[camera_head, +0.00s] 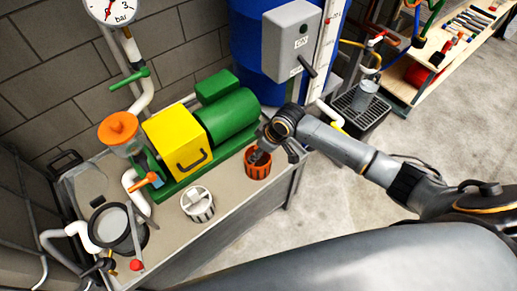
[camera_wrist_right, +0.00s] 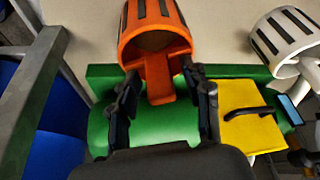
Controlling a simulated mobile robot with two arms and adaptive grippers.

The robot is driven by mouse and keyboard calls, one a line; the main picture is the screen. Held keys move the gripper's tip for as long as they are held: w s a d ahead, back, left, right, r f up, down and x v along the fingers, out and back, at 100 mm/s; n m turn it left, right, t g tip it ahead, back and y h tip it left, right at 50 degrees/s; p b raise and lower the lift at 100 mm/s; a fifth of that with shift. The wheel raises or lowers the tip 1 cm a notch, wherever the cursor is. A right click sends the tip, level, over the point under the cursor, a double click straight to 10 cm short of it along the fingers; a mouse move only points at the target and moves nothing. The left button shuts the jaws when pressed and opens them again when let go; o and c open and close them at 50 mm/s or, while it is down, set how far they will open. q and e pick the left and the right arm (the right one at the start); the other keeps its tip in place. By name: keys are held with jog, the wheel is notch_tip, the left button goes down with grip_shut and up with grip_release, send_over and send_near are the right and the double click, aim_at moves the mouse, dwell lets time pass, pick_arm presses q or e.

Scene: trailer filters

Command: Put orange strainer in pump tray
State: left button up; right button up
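The orange strainer (camera_head: 258,165), a slotted basket, stands on the grey bench top (camera_head: 232,207) in front of the green pump motor. My right gripper (camera_head: 265,151) reaches down at it from the right. In the right wrist view, the strainer (camera_wrist_right: 150,48) has a flat orange tab between the open fingers (camera_wrist_right: 162,88), with gaps visible on both sides. A black slatted tray (camera_head: 362,117) is on the right beyond the bench, with a grey cylindrical object on it. I cannot tell whether this is the pump tray. My left gripper is not in view.
A white strainer (camera_head: 197,204) stands left of the orange one. The yellow-guarded pump (camera_head: 177,138) and an open round housing (camera_head: 114,225) are on the bench. A blue tank (camera_head: 262,60) with a grey box stands behind. The floor at right is clear.

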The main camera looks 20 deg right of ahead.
jog(key=shift+r, duration=0.1)
jog(key=p+v, duration=0.1)
jog(key=v, duration=1.1)
dwell(1.4)
